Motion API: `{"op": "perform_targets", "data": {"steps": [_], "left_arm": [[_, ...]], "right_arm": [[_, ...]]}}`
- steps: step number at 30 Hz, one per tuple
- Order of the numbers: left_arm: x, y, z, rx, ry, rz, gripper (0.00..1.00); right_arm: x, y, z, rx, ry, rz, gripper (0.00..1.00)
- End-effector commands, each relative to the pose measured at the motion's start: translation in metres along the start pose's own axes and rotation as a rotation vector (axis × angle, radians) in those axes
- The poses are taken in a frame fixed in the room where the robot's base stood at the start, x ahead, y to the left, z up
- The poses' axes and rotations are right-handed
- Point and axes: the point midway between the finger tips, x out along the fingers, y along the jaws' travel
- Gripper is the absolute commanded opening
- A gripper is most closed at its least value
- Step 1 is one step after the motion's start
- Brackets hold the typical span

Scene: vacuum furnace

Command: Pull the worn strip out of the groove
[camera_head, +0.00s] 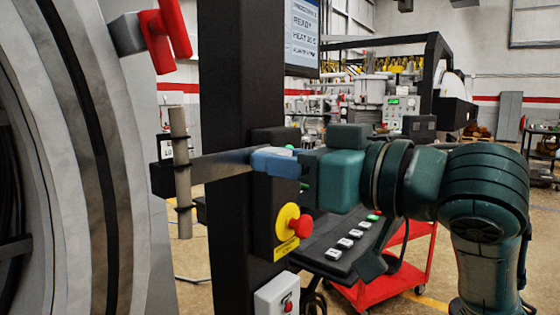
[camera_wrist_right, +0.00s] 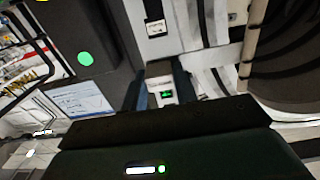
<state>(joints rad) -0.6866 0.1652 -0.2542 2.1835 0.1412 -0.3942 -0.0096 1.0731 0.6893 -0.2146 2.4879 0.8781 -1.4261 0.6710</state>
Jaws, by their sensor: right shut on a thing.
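The large grey ring face (camera_head: 35,130) of the furnace fills the left of the head view. A dark curved band (camera_head: 85,130) runs along its groove; I cannot tell whether this is the worn strip or the bare groove. My right gripper (camera_head: 272,161) has blue fingers and is shut on the end of a flat grey bar (camera_head: 222,165). The bar runs left towards an upright grey rod with black rings (camera_head: 183,190); whether they join is unclear. The right gripper is well apart from the band. In the wrist view, the blue fingers flank a pale piece (camera_wrist_right: 160,72). My left gripper is not in view.
A black column (camera_head: 235,60) with a screen (camera_head: 303,35) stands close behind my right gripper. It carries a red stop button on yellow (camera_head: 293,224). A red clamp handle (camera_head: 166,35) sticks out beside the ring. A red cart (camera_head: 405,265) stands behind my arm.

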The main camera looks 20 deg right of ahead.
Motion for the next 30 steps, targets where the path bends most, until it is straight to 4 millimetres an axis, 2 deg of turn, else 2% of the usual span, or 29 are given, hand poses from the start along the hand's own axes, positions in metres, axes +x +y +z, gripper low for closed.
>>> {"op": "perform_targets", "data": {"steps": [30], "left_arm": [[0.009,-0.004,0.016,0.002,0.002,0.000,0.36]], "right_arm": [[-0.031,0.000,0.001,-0.001,0.002,0.001,0.00]]}}
